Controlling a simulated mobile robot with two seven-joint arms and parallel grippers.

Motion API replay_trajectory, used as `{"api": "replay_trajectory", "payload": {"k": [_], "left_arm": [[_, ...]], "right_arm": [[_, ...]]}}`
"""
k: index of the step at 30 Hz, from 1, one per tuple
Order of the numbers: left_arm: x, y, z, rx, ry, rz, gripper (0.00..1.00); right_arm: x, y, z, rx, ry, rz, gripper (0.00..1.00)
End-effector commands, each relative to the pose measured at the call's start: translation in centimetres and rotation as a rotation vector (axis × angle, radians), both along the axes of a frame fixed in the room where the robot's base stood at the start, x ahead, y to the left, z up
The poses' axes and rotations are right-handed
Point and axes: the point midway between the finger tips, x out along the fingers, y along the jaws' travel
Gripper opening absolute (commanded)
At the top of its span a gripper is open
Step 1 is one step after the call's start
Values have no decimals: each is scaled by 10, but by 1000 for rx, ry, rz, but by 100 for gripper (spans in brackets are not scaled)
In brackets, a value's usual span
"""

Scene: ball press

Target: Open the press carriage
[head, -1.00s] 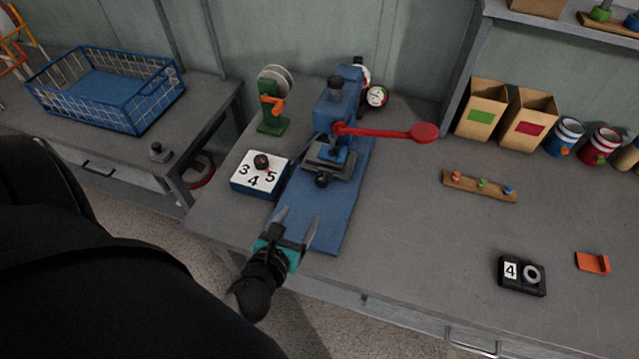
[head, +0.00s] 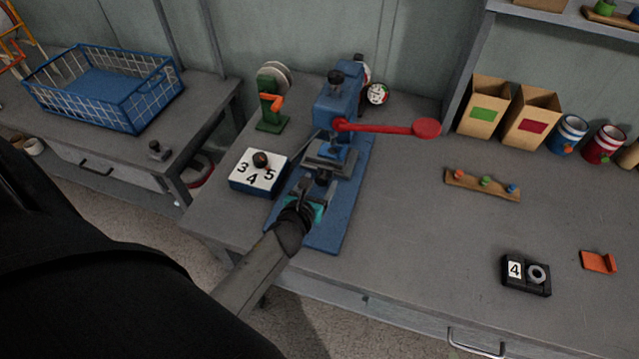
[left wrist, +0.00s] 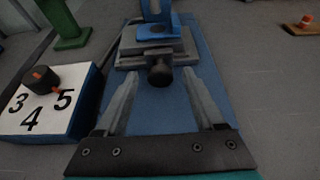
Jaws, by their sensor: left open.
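The blue press (head: 338,106) stands on the table with its red lever (head: 385,127) reaching out to the right. Its grey carriage (head: 332,155) sits under the press head on the blue base (head: 335,215), and it also shows in the left wrist view (left wrist: 137,56). A dark round knob (left wrist: 160,75) sticks out from the front of the carriage. My left gripper (head: 318,182) is over the blue base in front of the carriage. Its fingers (left wrist: 165,98) are open and point at the knob, which lies just beyond and between the tips, apart from them.
A white-topped dial box (head: 257,172) marked 3, 4, 5 stands just left of the press. A green stand (head: 271,105) is behind it. A black box marked 4 (head: 526,275) and an orange piece (head: 598,262) lie at the right.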

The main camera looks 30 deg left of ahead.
Motion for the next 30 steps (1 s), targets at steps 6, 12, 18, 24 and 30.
{"api": "replay_trajectory", "payload": {"k": [6, 12, 18, 24, 30], "left_arm": [[8, 2, -3, 0, 0, 0, 70], [8, 2, -3, 0, 0, 0, 70], [8, 2, -3, 0, 0, 0, 51], [7, 2, -3, 0, 0, 0, 29], [7, 2, -3, 0, 0, 0, 6]], "right_arm": [[0, 0, -2, 0, 0, 0, 0], [0, 0, -2, 0, 0, 0, 0], [0, 0, -2, 0, 0, 0, 0], [0, 0, -2, 0, 0, 0, 0], [0, 0, -2, 0, 0, 0, 0]]}}
